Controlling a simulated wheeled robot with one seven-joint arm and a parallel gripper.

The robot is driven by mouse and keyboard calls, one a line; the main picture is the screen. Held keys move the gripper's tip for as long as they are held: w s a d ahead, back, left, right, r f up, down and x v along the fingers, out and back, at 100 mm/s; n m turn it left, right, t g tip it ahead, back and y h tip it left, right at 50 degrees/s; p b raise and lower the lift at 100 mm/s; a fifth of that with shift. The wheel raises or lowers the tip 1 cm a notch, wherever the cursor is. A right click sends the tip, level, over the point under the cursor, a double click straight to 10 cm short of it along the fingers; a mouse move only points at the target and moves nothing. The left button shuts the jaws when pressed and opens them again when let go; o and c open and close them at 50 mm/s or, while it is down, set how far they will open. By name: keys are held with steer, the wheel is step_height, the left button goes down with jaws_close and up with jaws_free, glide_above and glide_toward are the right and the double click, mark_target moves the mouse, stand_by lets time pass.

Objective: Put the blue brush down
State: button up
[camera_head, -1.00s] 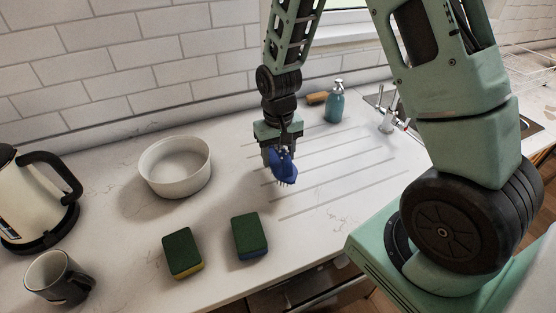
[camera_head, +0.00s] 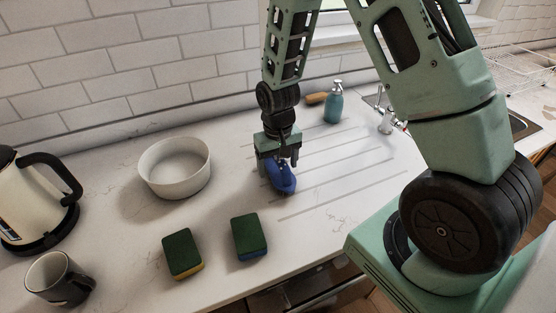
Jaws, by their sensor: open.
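The blue brush (camera_head: 283,180) is on or just above the white counter (camera_head: 330,205), over the grooved draining area. I cannot tell from this view whether it rests fully on the surface. My gripper (camera_head: 277,165) points down at the brush, with its jaws open. The fingers are beside the brush's upper part and partly hidden by it.
A white bowl (camera_head: 175,168) stands left of my gripper. Two green sponges (camera_head: 183,252) (camera_head: 249,235) lie in front. A kettle (camera_head: 30,205) and a dark mug (camera_head: 58,279) are at far left. A blue soap bottle (camera_head: 333,103) and tap (camera_head: 388,122) stand behind right.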

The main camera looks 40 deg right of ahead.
step_height(320, 180, up, 12)
steer(key=shift+f+b, duration=0.1)
steer(key=shift+b, duration=0.95)
steer(key=s+a+r+n, duration=0.2)
steer(key=s+a+n, duration=0.1)
steer(key=s+a, duration=0.3)
steer(key=s+a+r+n, duration=0.2)
steer(key=s+a, duration=0.1)
steer(key=a, duration=0.4)
steer(key=s+a+n, duration=0.2)
steer(key=s, duration=0.4)
steer(key=s+a+n, duration=0.3)
steer(key=s, duration=0.4)
steer(key=shift+a+r+y, duration=0.3)
steer(key=shift+r, duration=0.05)
